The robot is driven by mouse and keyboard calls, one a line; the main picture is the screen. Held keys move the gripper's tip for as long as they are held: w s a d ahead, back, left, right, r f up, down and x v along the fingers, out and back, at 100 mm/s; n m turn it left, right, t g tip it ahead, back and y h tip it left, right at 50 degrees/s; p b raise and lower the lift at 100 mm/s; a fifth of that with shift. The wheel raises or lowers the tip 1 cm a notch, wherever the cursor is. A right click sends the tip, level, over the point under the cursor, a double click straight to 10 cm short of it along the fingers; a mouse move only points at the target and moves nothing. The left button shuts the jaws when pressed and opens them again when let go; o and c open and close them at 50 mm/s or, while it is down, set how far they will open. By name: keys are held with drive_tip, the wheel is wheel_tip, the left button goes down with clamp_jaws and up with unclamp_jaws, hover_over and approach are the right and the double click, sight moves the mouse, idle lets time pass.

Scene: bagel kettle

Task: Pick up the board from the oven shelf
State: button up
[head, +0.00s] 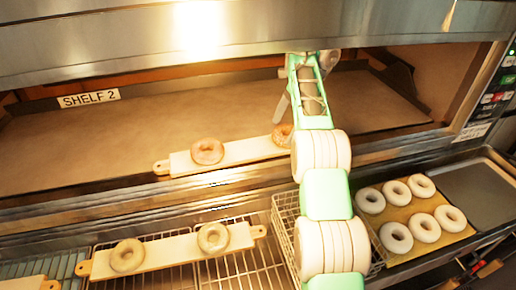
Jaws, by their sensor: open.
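A pale wooden board (243,151) lies along the front edge of the oven shelf (110,140), under the sign "SHELF 2". Its rounded handle points left. A browned bagel (207,151) sits on its left part, and a second bagel (281,132) sits farther right, partly covered by my arm. The board's right end is hidden behind my arm. My arm reaches up from the bottom into the oven opening. My gripper (300,88) is open, above and behind the board's right part, and seems apart from it; its fingertips are only partly visible.
A second board (170,252) with two bagels lies on a wire rack below the oven. A tray with several pale bagels (424,228) stands right of my arm, beside an empty metal tray (478,190). The oven's upper front (120,45) overhangs the opening.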

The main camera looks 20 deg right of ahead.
drive_tip(key=b, duration=0.2)
hover_over(242, 149)
drive_tip(key=d, duration=0.3)
drive_tip(key=shift+a, duration=0.1)
drive_tip(key=shift+a+f, duration=0.2)
drive_tip(key=shift+a, duration=0.05)
drive_tip(key=b+x, duration=0.1)
drive_tip(key=x, duration=0.3)
drive_tip(key=shift+f, duration=0.3)
drive_tip(key=c, duration=1.8)
